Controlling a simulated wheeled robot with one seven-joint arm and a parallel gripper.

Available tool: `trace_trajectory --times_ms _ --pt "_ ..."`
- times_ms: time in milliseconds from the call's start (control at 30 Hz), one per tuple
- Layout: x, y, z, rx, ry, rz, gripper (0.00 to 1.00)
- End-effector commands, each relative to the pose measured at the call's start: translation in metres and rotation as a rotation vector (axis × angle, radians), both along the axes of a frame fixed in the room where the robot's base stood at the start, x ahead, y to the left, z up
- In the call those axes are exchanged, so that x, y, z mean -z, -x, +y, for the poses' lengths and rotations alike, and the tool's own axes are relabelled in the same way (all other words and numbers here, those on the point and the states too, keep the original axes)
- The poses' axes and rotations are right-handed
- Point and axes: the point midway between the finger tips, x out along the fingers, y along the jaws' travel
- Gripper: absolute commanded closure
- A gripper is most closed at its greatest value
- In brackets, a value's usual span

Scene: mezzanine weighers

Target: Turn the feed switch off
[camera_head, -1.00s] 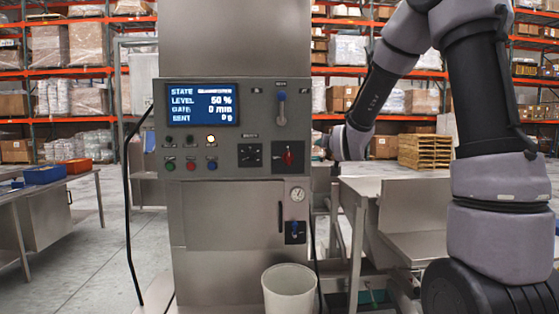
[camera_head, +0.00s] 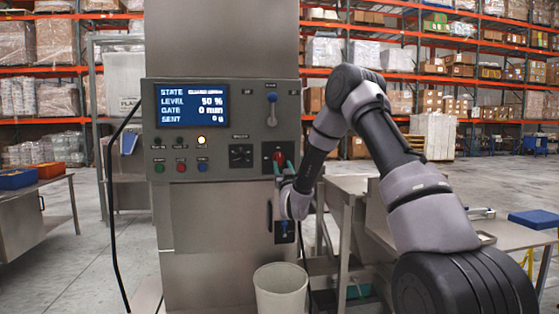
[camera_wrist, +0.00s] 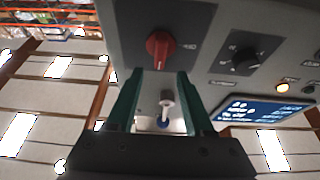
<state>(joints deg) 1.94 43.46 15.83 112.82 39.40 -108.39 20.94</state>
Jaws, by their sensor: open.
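The control panel (camera_head: 215,140) faces me on a tall grey metal machine. A red rotary knob (camera_head: 280,156) sits at its lower right; it also shows large in the wrist view (camera_wrist: 160,46). My gripper (camera_head: 284,166) is just in front of this knob, its green fingers open. In the wrist view the fingertips (camera_wrist: 157,74) point toward the knob, one on each side of its line, with nothing held between them. I cannot tell whether they touch it. A black rotary knob (camera_head: 241,155) is to its left. The small labels are too blurred to read.
A blue-tipped lever (camera_head: 271,108) is above the red knob. The lit screen (camera_head: 193,104) and several push buttons (camera_head: 180,166) are further left. A white bin (camera_head: 280,290) stands below. Metal tables flank the machine.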

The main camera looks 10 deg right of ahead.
Motion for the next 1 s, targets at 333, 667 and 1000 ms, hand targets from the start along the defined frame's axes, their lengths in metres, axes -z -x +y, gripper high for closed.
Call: trace_trajectory --times_ms 333,667,1000 --pt "-0.020 -0.048 0.000 0.000 -0.001 0.000 0.47" --pt "-0.022 -0.054 0.000 -0.001 0.000 0.001 0.47" --pt "-0.022 -0.053 0.000 -0.001 0.000 0.001 1.00"
